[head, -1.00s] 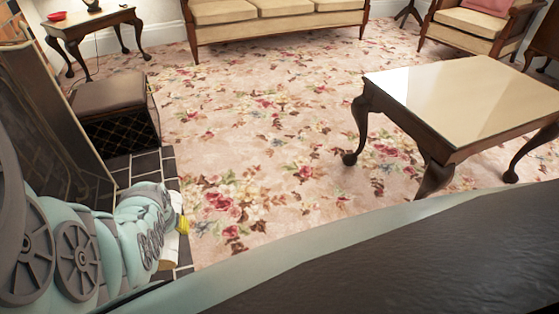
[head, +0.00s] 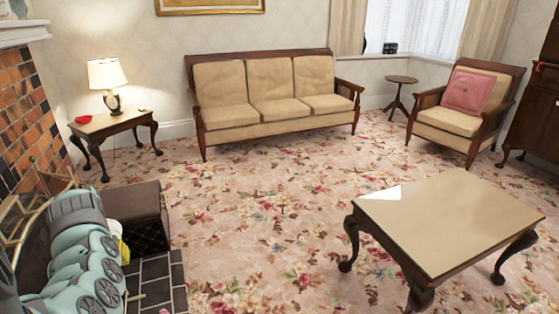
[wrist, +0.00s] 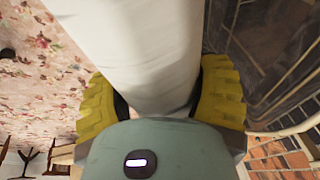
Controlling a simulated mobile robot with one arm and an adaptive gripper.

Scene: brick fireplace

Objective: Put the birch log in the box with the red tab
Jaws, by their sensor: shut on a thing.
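The birch log (wrist: 140,50) is a pale, whitish cylinder that fills the upper middle of the wrist view. My gripper (wrist: 165,95) is shut on it, with one yellow finger against each side. In the head view, a yellow finger of my gripper (head: 123,250) and a pale bit of the log (head: 115,229) show beyond my arm, in front of the dark box; the rest is hidden. A dark brown box (head: 122,203) with a lattice-pattern side stands by the hearth. I see no red tab on it, and my arm hides part of it.
Dark hearth tiles (head: 160,283) lie beside my arm, with the fire screen and brick fireplace (head: 28,110) at left. A side table (head: 110,124) holds a lamp and a red object. A coffee table (head: 450,225) stands at right. The flowered carpet between is open.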

